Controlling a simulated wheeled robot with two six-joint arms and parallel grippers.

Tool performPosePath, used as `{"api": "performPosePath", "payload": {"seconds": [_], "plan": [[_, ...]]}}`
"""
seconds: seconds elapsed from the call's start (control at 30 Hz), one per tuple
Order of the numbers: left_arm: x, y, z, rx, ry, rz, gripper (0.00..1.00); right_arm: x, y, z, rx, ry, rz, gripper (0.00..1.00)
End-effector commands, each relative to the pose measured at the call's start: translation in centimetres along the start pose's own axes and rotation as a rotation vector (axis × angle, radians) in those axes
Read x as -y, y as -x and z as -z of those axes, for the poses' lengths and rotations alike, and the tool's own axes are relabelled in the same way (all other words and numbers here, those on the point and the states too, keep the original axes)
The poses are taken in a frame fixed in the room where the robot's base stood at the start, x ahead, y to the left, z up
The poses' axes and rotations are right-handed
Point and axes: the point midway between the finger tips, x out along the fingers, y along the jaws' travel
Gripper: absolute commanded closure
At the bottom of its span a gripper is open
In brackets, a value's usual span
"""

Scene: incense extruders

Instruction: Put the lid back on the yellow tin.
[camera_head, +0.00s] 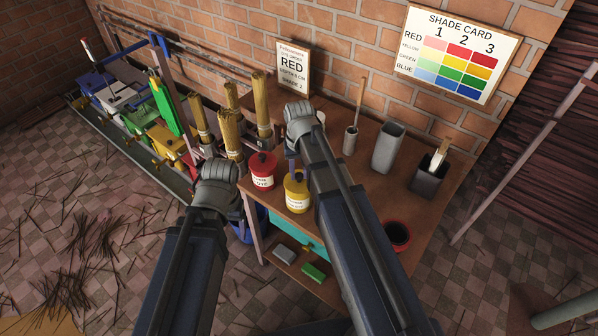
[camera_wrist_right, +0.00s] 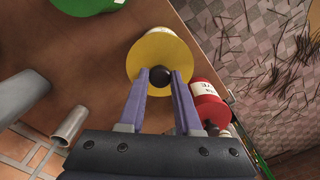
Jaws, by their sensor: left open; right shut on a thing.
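The yellow tin (camera_head: 297,200) stands near the front edge of the wooden table, beside the red tin. Its yellow lid (camera_wrist_right: 158,48) has a dark round knob (camera_wrist_right: 159,77). My right gripper (camera_wrist_right: 159,80) points down over the tin and is shut on that knob. It shows from behind in the head view (camera_head: 292,166). The lid is at or just above the tin's top; I cannot tell whether it is seated. My left gripper (camera_head: 217,172) is open, left of the table's front corner, with its fingers mostly hidden by its wrist.
The red tin (camera_head: 262,170) stands close left of the yellow one. A green tin (camera_wrist_right: 85,3) shows in the wrist view. Bundles of sticks (camera_head: 231,130) stand behind. A grey cup (camera_head: 388,148) and a dark container (camera_head: 430,176) stand at the right.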

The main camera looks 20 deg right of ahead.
Motion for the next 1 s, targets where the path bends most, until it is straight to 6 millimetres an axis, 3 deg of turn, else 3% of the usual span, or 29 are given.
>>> {"api": "performPosePath", "payload": {"seconds": [0.87,0.9,1.0], "plan": [[-0.02,-0.21,0.01,0.000,0.000,0.000,0.26,0.00,-0.21,0.00,0.000,0.000,0.000,1.00],[-0.02,-0.21,0.01,0.000,0.000,0.000,0.26,0.00,-0.21,0.00,0.000,0.000,0.000,0.65],[-0.02,-0.21,0.01,0.000,0.000,0.000,0.26,0.00,-0.21,0.00,0.000,0.000,0.000,0.54]]}}
